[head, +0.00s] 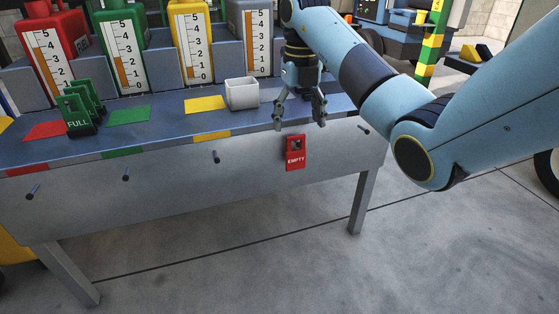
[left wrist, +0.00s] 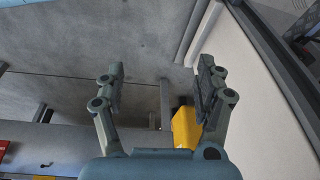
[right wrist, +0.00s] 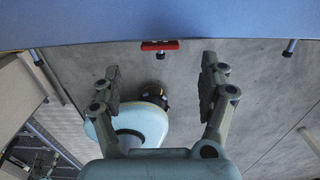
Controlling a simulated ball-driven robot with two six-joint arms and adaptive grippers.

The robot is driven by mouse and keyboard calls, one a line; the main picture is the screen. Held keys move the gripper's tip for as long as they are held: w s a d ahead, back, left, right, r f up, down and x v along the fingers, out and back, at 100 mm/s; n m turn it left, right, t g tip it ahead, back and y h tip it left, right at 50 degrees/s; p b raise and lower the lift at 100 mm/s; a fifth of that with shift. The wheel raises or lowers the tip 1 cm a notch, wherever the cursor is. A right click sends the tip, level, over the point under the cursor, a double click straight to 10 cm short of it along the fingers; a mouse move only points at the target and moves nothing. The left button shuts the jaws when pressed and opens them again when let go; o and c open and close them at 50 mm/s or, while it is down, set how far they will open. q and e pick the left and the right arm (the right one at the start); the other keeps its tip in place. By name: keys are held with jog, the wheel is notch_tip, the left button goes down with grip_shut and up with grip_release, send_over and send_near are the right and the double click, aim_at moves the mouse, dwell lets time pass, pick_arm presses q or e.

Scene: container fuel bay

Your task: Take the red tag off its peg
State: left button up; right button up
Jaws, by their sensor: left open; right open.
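The red tag (head: 295,158), marked EMPTY, hangs on its peg on the front face of the bench, below the bench's front edge. In the right wrist view the red tag (right wrist: 150,46) is seen from above, near the top, with the peg end (right wrist: 161,56) sticking out. My right gripper (head: 300,114) is open and empty, pointing down just above the tag near the bench edge. Its spread fingers (right wrist: 160,85) are apart from the tag. My left gripper (left wrist: 158,85) is open and empty over the floor and is outside the head view.
The bench (head: 190,195) carries green FULL tags (head: 78,116), a white box (head: 242,93) and coloured containers with scales. Bare pegs (head: 215,156) stick out along its front face. Floor in front is free. A yellow object (left wrist: 186,128) shows below my left gripper.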

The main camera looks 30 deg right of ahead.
aim_at(296, 150)
notch_tip(296, 150, down, 4)
jog(key=shift+r+b, duration=0.2)
jog(key=shift+b, duration=0.3)
jog(key=shift+f, duration=0.35)
jog(key=f+b, duration=0.2)
jog(key=f, duration=0.1)
jog(key=shift+w+d+b, duration=0.1)
jog(key=shift+w+b, duration=0.25)
jog(key=shift+f, duration=0.45)
jog(key=shift+f+b, duration=0.55)
jog(key=shift+f, duration=0.1)
pick_arm(q)
jog(key=w+f+t, duration=0.3)
jog(key=f+t, duration=0.2)
jog(key=f, duration=0.1)
jog(key=shift+d+f+t, duration=0.3)
jog(key=shift+t, duration=0.1)
pick_arm(e)
jog(key=shift+w, duration=0.1)
jog(key=c, duration=1.1)
jog(key=shift+o, duration=0.2)
